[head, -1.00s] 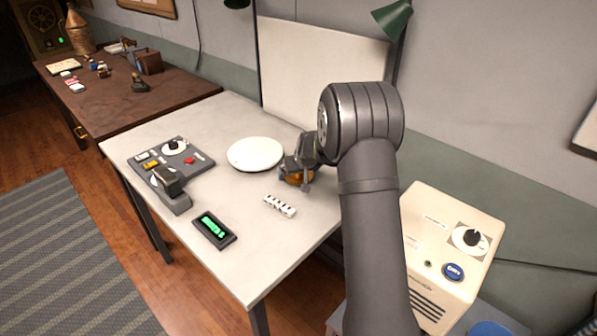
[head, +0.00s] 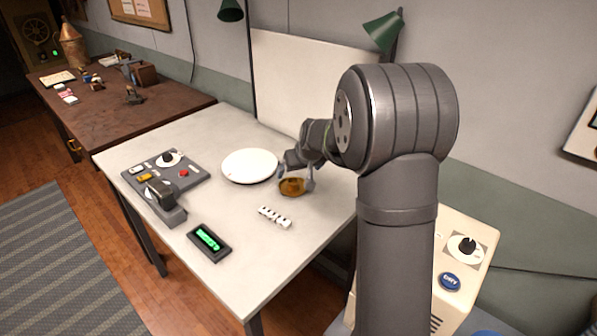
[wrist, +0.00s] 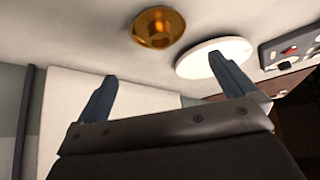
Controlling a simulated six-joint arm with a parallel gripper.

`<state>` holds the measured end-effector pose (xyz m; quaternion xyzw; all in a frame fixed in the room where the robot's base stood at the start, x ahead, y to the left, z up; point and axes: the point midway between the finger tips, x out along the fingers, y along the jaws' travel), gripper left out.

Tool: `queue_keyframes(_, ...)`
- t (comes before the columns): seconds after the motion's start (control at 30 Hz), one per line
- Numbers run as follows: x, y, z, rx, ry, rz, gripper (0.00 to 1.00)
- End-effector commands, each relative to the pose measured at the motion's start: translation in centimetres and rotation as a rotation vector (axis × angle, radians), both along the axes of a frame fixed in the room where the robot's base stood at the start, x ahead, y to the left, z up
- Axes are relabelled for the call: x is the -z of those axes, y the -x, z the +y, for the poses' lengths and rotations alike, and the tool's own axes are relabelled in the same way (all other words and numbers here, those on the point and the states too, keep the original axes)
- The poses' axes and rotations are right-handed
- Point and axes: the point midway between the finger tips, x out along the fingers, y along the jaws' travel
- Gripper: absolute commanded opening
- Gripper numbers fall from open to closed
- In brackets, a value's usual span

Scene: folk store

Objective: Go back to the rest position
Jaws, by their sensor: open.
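My gripper (head: 296,174) is open and empty, above the white table near a small amber bowl-like object (head: 291,187). In the wrist view the two fingers of my gripper (wrist: 165,85) stand wide apart with nothing between them. The amber object (wrist: 158,27) shows there beyond the fingertips, apart from them. In the head view the gripper partly overlaps the amber object. My arm rises at the right of the head view and bends over toward the table.
A white round plate (head: 249,166) lies beside the amber object. A grey control panel (head: 185,178), a dark device with a green display (head: 208,242) and a white strip (head: 274,217) are on the table (head: 262,262). A cream machine (head: 468,228) stands at the right.

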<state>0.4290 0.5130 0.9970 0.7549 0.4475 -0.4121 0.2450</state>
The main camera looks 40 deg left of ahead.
Motion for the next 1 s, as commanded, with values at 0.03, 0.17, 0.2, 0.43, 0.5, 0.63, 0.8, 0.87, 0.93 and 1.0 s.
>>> queue_keyframes(0.03,-0.1,0.0,0.0,0.000,0.000,0.000,1.00)
queue_keyframes(0.17,-0.1,0.0,0.0,0.000,0.000,0.000,1.00)
queue_keyframes(0.2,-0.1,0.0,0.0,0.000,0.000,0.000,1.00)
queue_keyframes(0.43,0.5,-0.1,0.2,-0.001,0.001,0.002,1.00)
queue_keyframes(0.5,1.0,-0.3,0.5,0.000,0.001,0.002,1.00)
queue_keyframes(0.63,2.6,-0.8,1.4,0.000,0.001,0.002,1.00)
queue_keyframes(0.8,5.1,-1.5,2.8,0.000,0.001,0.002,1.00)
queue_keyframes(0.87,5.9,-1.8,3.3,0.000,0.001,0.002,1.00)
queue_keyframes(0.93,6.9,-2.1,3.8,-0.001,0.002,0.002,1.00)
queue_keyframes(1.0,7.9,-2.4,4.4,-0.001,0.002,0.002,1.00)
